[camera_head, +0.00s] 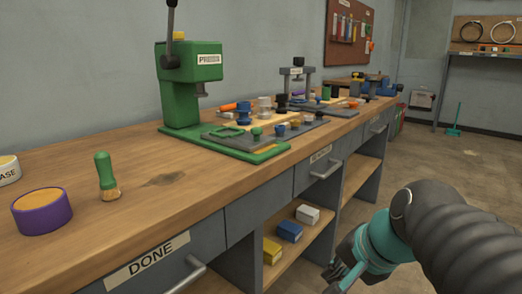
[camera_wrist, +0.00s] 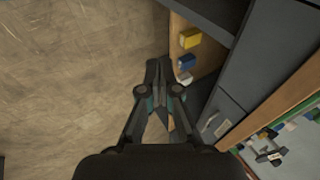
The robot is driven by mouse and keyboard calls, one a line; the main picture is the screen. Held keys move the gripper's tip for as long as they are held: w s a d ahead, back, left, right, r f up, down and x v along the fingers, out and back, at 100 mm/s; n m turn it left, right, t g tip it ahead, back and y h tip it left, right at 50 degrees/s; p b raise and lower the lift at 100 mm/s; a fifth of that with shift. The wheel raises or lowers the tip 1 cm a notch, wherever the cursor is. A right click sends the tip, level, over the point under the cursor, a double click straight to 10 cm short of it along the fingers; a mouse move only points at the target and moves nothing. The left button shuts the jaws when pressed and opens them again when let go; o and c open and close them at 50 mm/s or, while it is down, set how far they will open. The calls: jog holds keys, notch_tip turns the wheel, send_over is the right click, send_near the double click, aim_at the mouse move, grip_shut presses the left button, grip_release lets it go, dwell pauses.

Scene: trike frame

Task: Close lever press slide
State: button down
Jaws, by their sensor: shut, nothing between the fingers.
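The green lever press (camera_head: 188,85) stands on the workbench by the wall in the head view, with a "PRESS" label on its head. Its dark lever (camera_head: 171,25) points up and ends in a round knob. A green base plate (camera_head: 235,142) with a grey slide plate (camera_head: 290,130) reaches out in front of the press toward the bench edge. A small green-knobbed piece (camera_head: 257,133) stands on it. My gripper (camera_head: 340,275) is low at the right, beside the bench front and apart from the press. In the wrist view my gripper (camera_wrist: 157,75) is shut and empty.
The wooden bench (camera_head: 110,220) bears a purple tub (camera_head: 42,210) and a green-handled brush (camera_head: 107,177). Below are the "DONE" drawer (camera_head: 150,260) and a shelf with yellow, blue (camera_head: 289,231) and white boxes. Drawer handles stick out. The floor (camera_wrist: 70,70) to the left in the wrist view is clear.

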jog(key=w+a+r+m+t+y+b, duration=0.15)
jog(key=w+r+m+y, duration=0.25)
jog(key=w+r+m, duration=0.5)
jog(key=m+t+y+b, duration=0.2)
jog(key=m+y, duration=0.2)
jog(key=m, duration=0.4)
send_near(260, 144)
jog(key=x, duration=0.3)
jog(key=b+x, duration=0.1)
jog(key=x, duration=0.1)
jog(key=shift+s+f, duration=0.1)
jog(key=shift+f, duration=0.2)
jog(key=shift+w+a, duration=0.55)
jog(key=shift+a, duration=0.05)
